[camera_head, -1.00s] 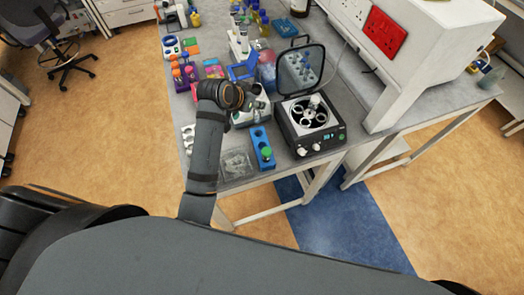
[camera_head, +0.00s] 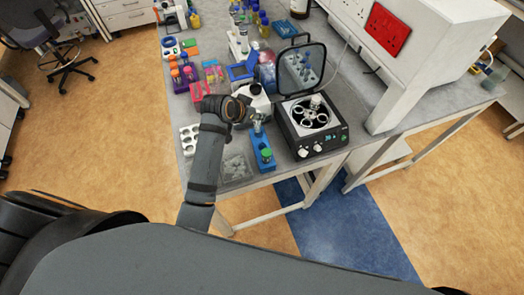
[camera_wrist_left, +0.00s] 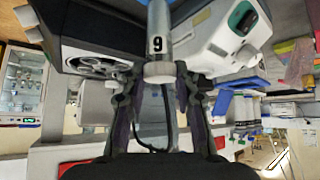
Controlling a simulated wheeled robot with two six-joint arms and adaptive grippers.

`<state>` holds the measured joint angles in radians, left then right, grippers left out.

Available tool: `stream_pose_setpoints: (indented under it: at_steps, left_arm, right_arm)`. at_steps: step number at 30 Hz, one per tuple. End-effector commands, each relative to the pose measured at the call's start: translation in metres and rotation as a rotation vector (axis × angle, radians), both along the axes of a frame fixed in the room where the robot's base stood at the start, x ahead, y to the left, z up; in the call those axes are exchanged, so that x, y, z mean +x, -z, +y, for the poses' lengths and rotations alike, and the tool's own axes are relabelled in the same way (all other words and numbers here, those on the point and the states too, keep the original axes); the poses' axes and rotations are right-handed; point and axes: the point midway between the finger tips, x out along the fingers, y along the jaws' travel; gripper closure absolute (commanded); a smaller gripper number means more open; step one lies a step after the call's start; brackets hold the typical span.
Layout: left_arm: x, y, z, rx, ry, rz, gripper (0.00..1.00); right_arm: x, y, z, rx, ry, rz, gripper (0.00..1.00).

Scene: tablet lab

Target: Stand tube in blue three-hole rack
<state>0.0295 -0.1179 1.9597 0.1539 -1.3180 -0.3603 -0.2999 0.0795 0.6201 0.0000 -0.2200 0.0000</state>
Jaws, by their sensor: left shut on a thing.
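My left gripper (camera_head: 246,114) is shut on a clear tube (camera_head: 257,123). In the left wrist view, the tube (camera_wrist_left: 158,30) has a black "9" on it and sits between the fingers of the gripper (camera_wrist_left: 160,80). The held tube is at the rack's far end, roughly upright. I cannot tell whether its lower end is above a hole or inside one. My right gripper is not in view.
An open centrifuge (camera_head: 313,127) stands close to the right of the rack. A white holed rack (camera_head: 188,139) and a clear bag-like item (camera_head: 235,167) lie to the left. Pink and purple racks (camera_head: 183,80) with tubes are farther back.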

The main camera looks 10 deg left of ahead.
Motion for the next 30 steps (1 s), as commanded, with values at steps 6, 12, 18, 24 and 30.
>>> stream_pose_setpoints:
  at_steps: [6, 12, 18, 24, 30]
  left_arm:
    - [0.0, 0.002, -0.001, 0.0, 0.0, 0.0, 1.0]
    - [-0.002, 0.009, -0.002, -0.001, 0.0, 0.0, 1.0]
    - [-0.002, 0.011, -0.003, -0.001, 0.0, -0.002, 1.0]
    - [-0.002, 0.011, -0.003, 0.0, 0.0, -0.001, 1.0]
    - [-0.002, 0.014, -0.003, 0.0, 0.0, 0.0, 1.0]
  right_arm:
    - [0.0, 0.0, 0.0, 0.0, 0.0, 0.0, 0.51]
    - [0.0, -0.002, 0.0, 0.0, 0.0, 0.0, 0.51]
    - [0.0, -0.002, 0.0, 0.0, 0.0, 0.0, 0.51]
    - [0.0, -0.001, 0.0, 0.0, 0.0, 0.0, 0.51]
    - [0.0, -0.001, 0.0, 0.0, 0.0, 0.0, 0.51]
